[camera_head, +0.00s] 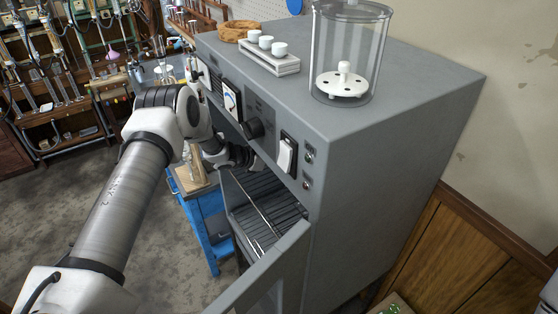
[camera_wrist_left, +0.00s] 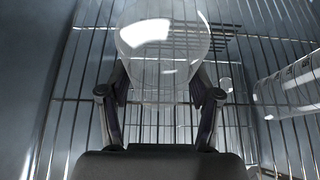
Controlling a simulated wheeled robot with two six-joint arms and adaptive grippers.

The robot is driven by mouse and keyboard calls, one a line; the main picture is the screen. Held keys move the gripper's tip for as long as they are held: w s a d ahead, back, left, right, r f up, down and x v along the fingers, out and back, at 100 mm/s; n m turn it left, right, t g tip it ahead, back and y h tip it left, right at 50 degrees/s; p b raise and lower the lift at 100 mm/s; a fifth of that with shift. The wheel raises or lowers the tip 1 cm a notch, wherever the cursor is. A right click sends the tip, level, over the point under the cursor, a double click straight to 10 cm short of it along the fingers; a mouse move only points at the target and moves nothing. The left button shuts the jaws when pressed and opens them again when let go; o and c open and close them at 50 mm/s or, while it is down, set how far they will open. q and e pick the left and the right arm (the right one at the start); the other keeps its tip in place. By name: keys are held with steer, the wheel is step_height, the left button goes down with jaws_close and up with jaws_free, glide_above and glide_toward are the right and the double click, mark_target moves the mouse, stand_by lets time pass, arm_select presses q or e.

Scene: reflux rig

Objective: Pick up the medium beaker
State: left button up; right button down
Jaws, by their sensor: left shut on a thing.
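The medium beaker (camera_wrist_left: 165,50) is clear glass and shows in the left wrist view, between the fingers of my left gripper (camera_wrist_left: 160,82). The fingers press on it from both sides, and its near part hides some of the wire rack behind. In the head view my left arm reaches into the open grey oven (camera_head: 350,170), and its gripper and the beaker are hidden by the oven body. My right gripper is in neither view.
Wire racks (camera_head: 265,208) line the oven, and its door (camera_head: 270,275) stands open. Graduated glassware (camera_wrist_left: 288,85) lies close right of the beaker. A glass jar (camera_head: 350,45), a white block (camera_head: 270,58) and a cork ring (camera_head: 240,31) stand on the oven top.

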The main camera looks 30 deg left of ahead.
arm_select(q)
steer(key=shift+s+a+r+p, duration=0.1)
steer(key=shift+r+p, duration=0.2)
steer(key=shift+r, duration=0.35)
steer(key=shift+s+a+r+p, duration=0.1)
steer(key=shift+r+p, duration=0.2)
steer(key=shift+r, duration=0.3)
steer(key=s+a+p, duration=0.3)
steer(key=s+a, duration=0.5)
steer(key=s, duration=0.5)
steer(key=s+a+p, duration=0.4)
steer(key=s+a, duration=0.3)
steer(key=s, duration=0.7)
steer(key=shift+s+a+f, duration=0.15)
steer(key=shift+a+f, duration=0.05)
steer(key=shift+a, duration=0.15)
